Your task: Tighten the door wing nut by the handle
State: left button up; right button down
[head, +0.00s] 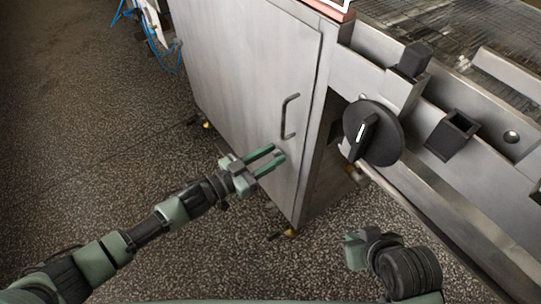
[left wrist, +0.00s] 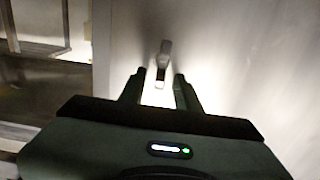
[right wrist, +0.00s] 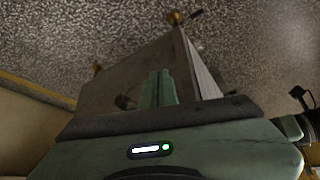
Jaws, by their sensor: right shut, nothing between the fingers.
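The steel cabinet door (head: 250,75) is closed and carries a dark upright bar handle (head: 289,116) near its right edge. My left gripper (head: 277,154) is just below the handle in the head view, its fingers apart and pointing toward the door. In the left wrist view a small pale and dark fitting (left wrist: 163,60) shows beyond and between the open fingers (left wrist: 160,90); I cannot tell if it is the wing nut or the handle. No wing nut is clear in the head view. My right gripper (head: 350,240) is shut and empty, low in front of the machine; its fingers are together in its wrist view (right wrist: 158,88).
A large black rotary knob (head: 372,133) sits on the machine right of the door. A steel rail (head: 430,225) slopes below it. The wire mesh belt (head: 450,40) is at the upper right. Blue cables (head: 165,50) hang at the back. Open speckled floor (head: 90,130) lies left.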

pick_arm(q)
grip_shut()
